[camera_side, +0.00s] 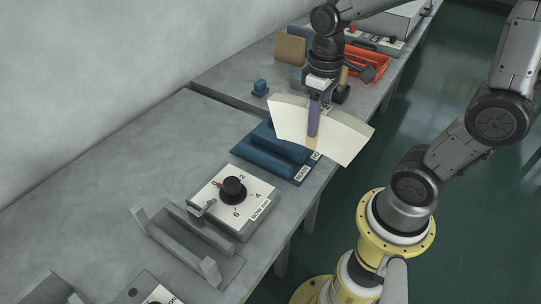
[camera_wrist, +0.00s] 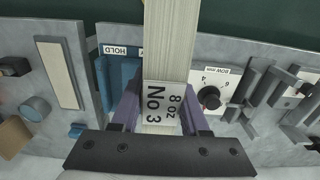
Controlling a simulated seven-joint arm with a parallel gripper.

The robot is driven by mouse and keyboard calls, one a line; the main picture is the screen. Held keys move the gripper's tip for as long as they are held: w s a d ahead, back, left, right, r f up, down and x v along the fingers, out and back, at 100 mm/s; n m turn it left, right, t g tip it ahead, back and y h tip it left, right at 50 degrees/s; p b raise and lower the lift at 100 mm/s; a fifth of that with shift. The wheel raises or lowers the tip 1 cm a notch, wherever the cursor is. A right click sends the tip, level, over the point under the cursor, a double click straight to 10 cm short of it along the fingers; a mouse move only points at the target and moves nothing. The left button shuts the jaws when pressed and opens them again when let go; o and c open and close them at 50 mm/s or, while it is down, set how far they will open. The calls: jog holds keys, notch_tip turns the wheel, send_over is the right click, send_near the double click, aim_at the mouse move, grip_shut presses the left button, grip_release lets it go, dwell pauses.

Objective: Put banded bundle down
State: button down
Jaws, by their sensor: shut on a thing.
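The banded bundle (camera_side: 348,138) is a cream, fan-shaped stack of paper blanks with a tan band at its middle. My gripper (camera_side: 314,120) is shut on its middle, with purple fingers on either side. In the wrist view the bundle (camera_wrist: 170,40) runs edge-on away from me, with a label (camera_wrist: 160,102) reading "8 oz No 3" between the fingers. The bundle is above the blue cradle (camera_side: 262,153) near the bench's front edge; whether they touch I cannot tell. The cradle (camera_wrist: 119,75) is partly hidden behind my fingers and the bundle in the wrist view, beside a "HOLD" label.
A dial box (camera_side: 240,216) marked "BOW min" stands nearer the side camera, then a grey rack (camera_side: 190,240). Bare bench lies left of the cradle.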

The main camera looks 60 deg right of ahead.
aim_at(285, 117)
jog(key=w+f, duration=0.1)
jog(key=w, duration=0.2)
jog(key=w+d+f, duration=0.1)
jog(key=w, duration=0.2)
jog(key=w+f, duration=0.2)
jog(key=w, duration=0.1)
jog(key=shift+d, duration=0.3)
jog(key=shift+w+d+f, duration=0.1)
jog(key=shift+w+f, duration=0.7)
jog(key=shift+f, duration=0.7)
jog(key=shift+w+d+f, duration=0.15)
jog(key=shift+w+f, duration=0.7)
jog(key=shift+f, duration=0.6)
jog(key=shift+w+d+f, duration=0.1)
jog(key=shift+w+f, duration=0.7)
jog(key=shift+f, duration=0.7)
jog(key=shift+f, duration=0.1)
jog(key=shift+c, duration=2)
grip_release()
jog(key=shift+f, duration=0.1)
